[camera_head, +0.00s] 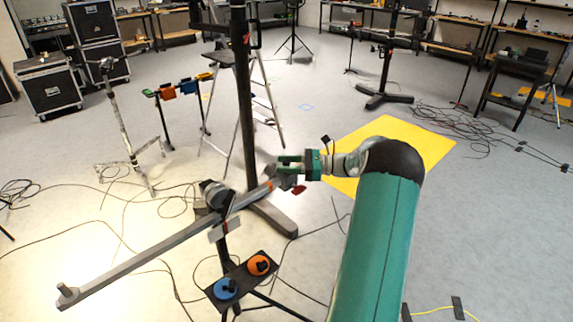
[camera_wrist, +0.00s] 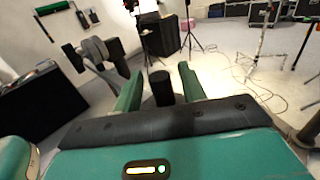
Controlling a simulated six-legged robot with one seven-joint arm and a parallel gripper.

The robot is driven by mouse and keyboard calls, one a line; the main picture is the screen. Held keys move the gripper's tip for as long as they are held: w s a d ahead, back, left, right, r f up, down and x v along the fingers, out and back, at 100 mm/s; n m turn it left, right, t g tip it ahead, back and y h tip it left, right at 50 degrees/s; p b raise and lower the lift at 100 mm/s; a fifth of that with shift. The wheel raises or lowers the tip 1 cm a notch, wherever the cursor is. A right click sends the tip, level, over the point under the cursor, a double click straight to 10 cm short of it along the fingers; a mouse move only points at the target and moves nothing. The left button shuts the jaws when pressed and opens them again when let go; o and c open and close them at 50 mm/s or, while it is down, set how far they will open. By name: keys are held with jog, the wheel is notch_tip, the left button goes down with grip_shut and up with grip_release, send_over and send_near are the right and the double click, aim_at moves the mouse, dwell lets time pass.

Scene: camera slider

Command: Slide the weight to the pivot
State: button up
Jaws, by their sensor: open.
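A long grey slider beam (camera_head: 150,252) slants from the lower left up to the right, with an orange part near its upper end. It rests on a dark stand, with a dark rounded pivot part (camera_head: 214,193) near the crossing. A small grey block (camera_head: 285,181) is at the beam's upper end, just below my gripper (camera_head: 284,164); I take it as the weight, but cannot be sure. My green fingers are apart.
A dark plate with a blue knob (camera_head: 225,288) and an orange knob (camera_head: 259,265) sits below the beam. A thick black upright stand (camera_head: 243,100) rises behind my gripper. Cables cross the floor. A yellow mat (camera_head: 420,145) lies at right. Black cases (camera_head: 48,84) stand far left.

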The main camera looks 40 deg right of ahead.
aim_at(250, 195)
jog(key=shift+w, duration=0.1)
grip_shut()
jog(key=shift+a, duration=0.4)
jog(key=a, duration=1.3)
jog(key=shift+s+a, duration=0.2)
jog(key=shift+a, duration=0.1)
grip_release()
jog(key=shift+a, duration=0.2)
jog(key=shift+d, duration=0.2)
jog(key=v, duration=1.4)
